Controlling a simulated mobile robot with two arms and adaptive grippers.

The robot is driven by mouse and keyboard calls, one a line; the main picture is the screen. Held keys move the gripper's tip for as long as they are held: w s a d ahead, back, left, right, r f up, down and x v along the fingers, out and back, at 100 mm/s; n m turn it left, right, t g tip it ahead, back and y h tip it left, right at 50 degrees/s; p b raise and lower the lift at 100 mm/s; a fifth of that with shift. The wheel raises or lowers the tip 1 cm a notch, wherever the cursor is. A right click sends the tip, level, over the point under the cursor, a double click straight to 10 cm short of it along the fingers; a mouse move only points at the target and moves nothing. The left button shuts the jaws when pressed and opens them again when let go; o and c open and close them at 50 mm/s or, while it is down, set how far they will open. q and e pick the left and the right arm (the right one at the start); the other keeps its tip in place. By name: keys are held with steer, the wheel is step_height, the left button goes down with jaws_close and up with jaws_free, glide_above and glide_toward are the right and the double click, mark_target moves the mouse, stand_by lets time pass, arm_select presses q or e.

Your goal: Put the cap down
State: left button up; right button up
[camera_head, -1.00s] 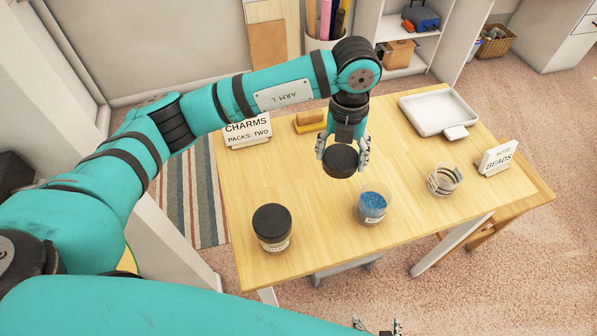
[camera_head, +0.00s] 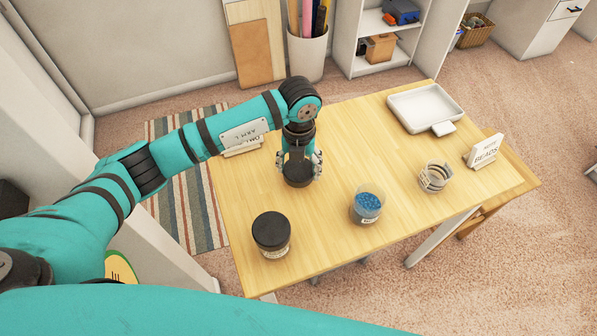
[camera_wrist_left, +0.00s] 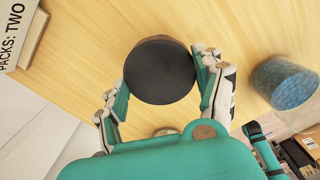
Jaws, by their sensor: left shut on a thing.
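The black round cap (camera_head: 298,174) is between the fingers of my left gripper (camera_head: 300,166), which is shut on it. The cap is low over the middle-left of the wooden table; I cannot tell whether it touches the wood. In the left wrist view the cap (camera_wrist_left: 160,70) shows as a dark disc between the two fingers (camera_wrist_left: 161,86). An uncapped jar of blue beads (camera_head: 366,204) stands to the right and nearer the front; it also shows in the left wrist view (camera_wrist_left: 285,84). My right gripper is out of view.
A jar with a black lid (camera_head: 271,234) stands at the table's front left. A clear jar with pale rings (camera_head: 434,178), a BEADS sign (camera_head: 484,152) and a white tray (camera_head: 426,106) are at the right. Another sign (camera_head: 243,146) is behind my left arm. Bare wood (camera_head: 325,230) lies between the jars.

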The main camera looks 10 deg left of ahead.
mark_target(299, 169)
arm_select(q)
step_height(299, 169, down, 4)
steer(key=shift+r+p, duration=0.1)
steer(key=shift+p, duration=0.45)
steer(key=shift+f, duration=0.3)
steer(key=o, duration=1.3)
steer(key=shift+r, duration=0.1)
steer(key=shift+r, duration=0.25)
step_height(299, 169, up, 10)
steer(key=b, duration=0.2)
steer(key=shift+r+b, duration=0.2)
steer(key=shift+b, duration=0.2)
steer(key=shift+r, duration=0.7)
